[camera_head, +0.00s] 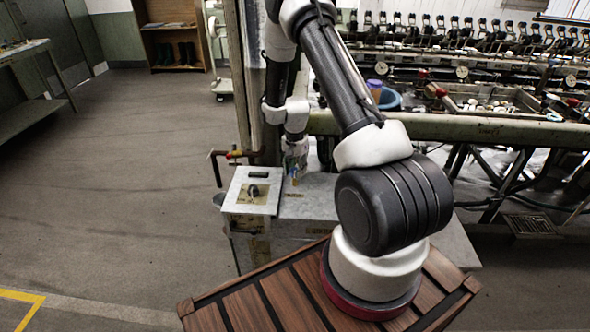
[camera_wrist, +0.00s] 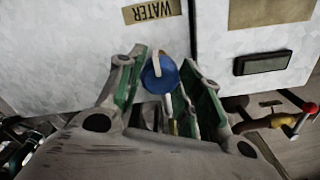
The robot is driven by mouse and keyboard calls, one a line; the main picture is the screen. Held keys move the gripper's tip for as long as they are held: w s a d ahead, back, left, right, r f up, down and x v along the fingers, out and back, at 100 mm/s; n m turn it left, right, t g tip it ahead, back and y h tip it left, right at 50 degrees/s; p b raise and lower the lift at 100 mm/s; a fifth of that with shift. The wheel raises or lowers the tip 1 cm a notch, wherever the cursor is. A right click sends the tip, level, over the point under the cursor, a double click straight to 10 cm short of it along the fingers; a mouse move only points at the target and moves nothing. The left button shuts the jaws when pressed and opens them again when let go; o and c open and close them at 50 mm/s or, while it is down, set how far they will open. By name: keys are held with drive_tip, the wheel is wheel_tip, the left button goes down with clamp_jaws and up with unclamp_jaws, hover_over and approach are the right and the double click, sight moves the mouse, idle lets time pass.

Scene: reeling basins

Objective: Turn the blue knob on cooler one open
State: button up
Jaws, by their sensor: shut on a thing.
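The blue knob (camera_wrist: 160,76) shows in the wrist view between the green-padded fingers of my gripper (camera_wrist: 163,72). The fingers are shut on it, and a pale strip crosses its upper part. It sits by the pale metal casing of the cooler (camera_wrist: 75,50), under a tan label reading WATER (camera_wrist: 152,11). In the head view my gripper (camera_head: 294,172) points down at the grey cooler top (camera_head: 310,205), beside a box with a dark dial (camera_head: 258,190). The knob is too small there to make out its setting.
A pipe with a red handle (camera_head: 233,154) runs left of my gripper; a red-tipped valve (camera_wrist: 306,114) is at the right in the wrist view. A slatted wooden surface (camera_head: 270,300) lies in front. A long green rail (camera_head: 480,130) with machinery stands behind.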

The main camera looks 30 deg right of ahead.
drive_tip(key=shift+n, duration=0.3)
drive_tip(key=n, duration=1.3)
drive_tip(key=shift+n, duration=2.1)
drive_tip(key=o, duration=1)
drive_tip(key=shift+o, duration=0.2)
